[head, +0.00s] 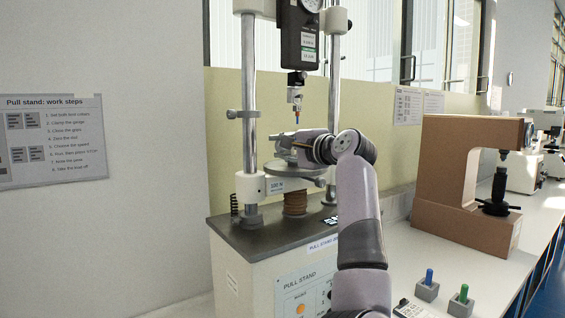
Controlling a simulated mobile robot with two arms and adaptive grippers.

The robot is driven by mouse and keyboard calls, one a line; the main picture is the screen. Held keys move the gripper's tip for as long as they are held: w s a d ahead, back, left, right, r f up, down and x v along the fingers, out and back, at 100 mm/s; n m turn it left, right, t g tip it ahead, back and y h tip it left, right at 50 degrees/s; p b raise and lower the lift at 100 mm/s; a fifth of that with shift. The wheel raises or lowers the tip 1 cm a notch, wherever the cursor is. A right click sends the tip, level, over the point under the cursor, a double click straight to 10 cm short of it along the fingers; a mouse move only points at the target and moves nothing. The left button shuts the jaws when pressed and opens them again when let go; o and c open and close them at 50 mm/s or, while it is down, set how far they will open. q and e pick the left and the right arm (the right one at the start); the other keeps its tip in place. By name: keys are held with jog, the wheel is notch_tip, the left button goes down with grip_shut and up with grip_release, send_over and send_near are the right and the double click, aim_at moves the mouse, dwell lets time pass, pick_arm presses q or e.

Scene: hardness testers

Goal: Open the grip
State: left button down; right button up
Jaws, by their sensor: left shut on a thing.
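The pull stand (252,235) has two steel columns and a dark gauge (299,35) hung between them. Below the gauge hangs a small fitting (295,95) with a blue and orange tip. A round metal plate (305,171) sits lower, above a brown bellows. My left gripper (288,145) reaches in from the right, between the columns and just above this plate. It is shut on a small part of the grip there, which the fingers and wrist largely hide. I cannot tell how far the grip's jaws are apart. My right gripper is not in view.
The right column (335,50) stands close behind my left wrist. A brown C-shaped tester (452,180) stands on the bench to the right. Blue (428,282) and green (463,298) pegs in grey blocks are at the front. A work-steps sign (55,140) hangs at left.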

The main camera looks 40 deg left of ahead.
pick_arm(q)
jog(key=shift+f+y+b, duration=0.25)
jog(key=shift+y+b, duration=0.25)
jog(key=shift+b, duration=0.2)
jog(key=c, duration=1.3)
grip_release()
jog(key=shift+d+r, duration=0.1)
jog(key=v, duration=0.7)
jog(key=shift+d, duration=0.2)
jog(key=shift+s, duration=0.1)
